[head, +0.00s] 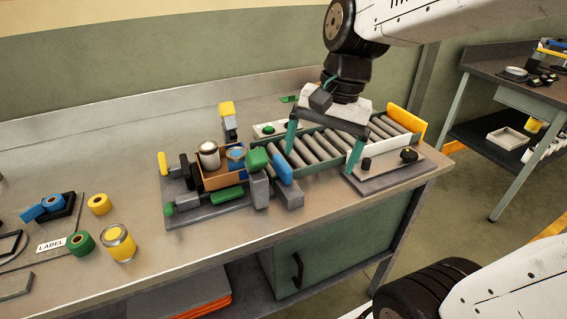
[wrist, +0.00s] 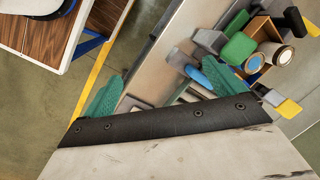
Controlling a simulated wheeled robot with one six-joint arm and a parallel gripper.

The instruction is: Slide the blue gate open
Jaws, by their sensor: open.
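The blue gate (head: 283,168) is a rounded upright slab on a grey block at the left end of the roller conveyor (head: 318,147). In the wrist view the gate (wrist: 198,76) shows beside the right-hand teal finger. My gripper (head: 322,146) points down over the rollers with its two teal fingers spread wide and nothing between them. Its left finger is close to the gate; I cannot tell if they touch. In the wrist view my gripper (wrist: 163,87) is also spread, with its dark bar hiding most of the rollers.
An orange-brown box (head: 218,180) with cans stands left of the gate, and a green block (head: 257,159) is beside the gate. A yellow end plate (head: 406,124) closes the right end. A panel with a black knob (head: 409,155) lies in front.

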